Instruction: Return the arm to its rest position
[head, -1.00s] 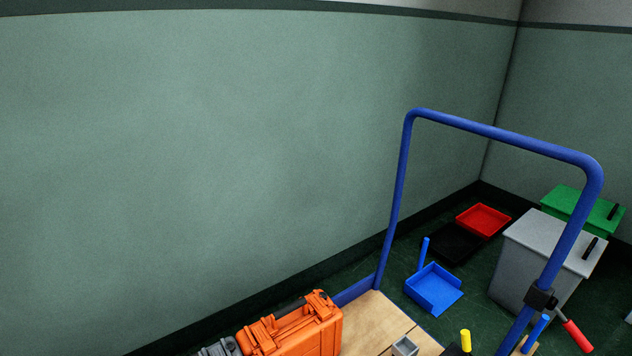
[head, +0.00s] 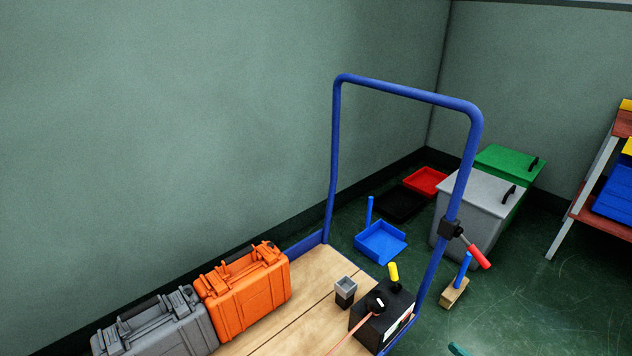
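Neither my arm nor my gripper shows clearly in the head view, so the arm's pose and the gripper's opening are hidden from me. A flat-bed cart with a wooden deck (head: 290,318) and a tall blue push handle (head: 405,92) fills the lower middle. An orange case (head: 245,290) and a grey case (head: 160,325) stand side by side on the deck's left part. A black box (head: 382,315) with a yellow-topped part sits on the deck's right part, beside a small grey open-topped block (head: 345,290).
On the green floor behind the cart are a blue dustpan (head: 380,243), a black tray (head: 401,204), a red tray (head: 426,181), a grey bin (head: 470,205) and a green bin (head: 510,165). A shelf (head: 597,175) stands at right.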

